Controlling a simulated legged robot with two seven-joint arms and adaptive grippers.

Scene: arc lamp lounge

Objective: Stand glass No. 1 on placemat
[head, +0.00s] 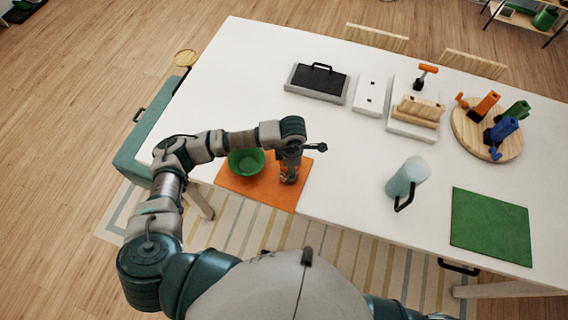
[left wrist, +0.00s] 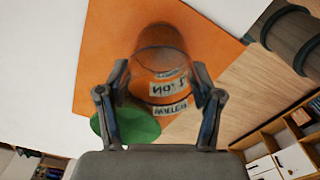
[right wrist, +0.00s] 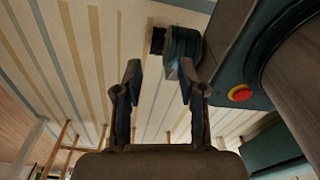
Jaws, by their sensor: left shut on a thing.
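Glass No. 1 (left wrist: 162,62) is clear, with labels on its side that appear upside down or mirrored in the left wrist view. My left gripper (head: 290,170) is shut on it, one finger on each side. They are over the right part of the orange placemat (head: 262,196), which also shows in the left wrist view (left wrist: 105,45). I cannot tell whether the glass base touches the mat. My right gripper (right wrist: 160,72) is open and empty in the right wrist view, away from the table top.
A green bowl (head: 246,161) stands on the orange mat, left of my left gripper. A pale blue pitcher (head: 405,178) and a green mat (head: 490,226) are to the right. A grey tray (head: 317,82) and a round wooden board (head: 465,135) are farther back.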

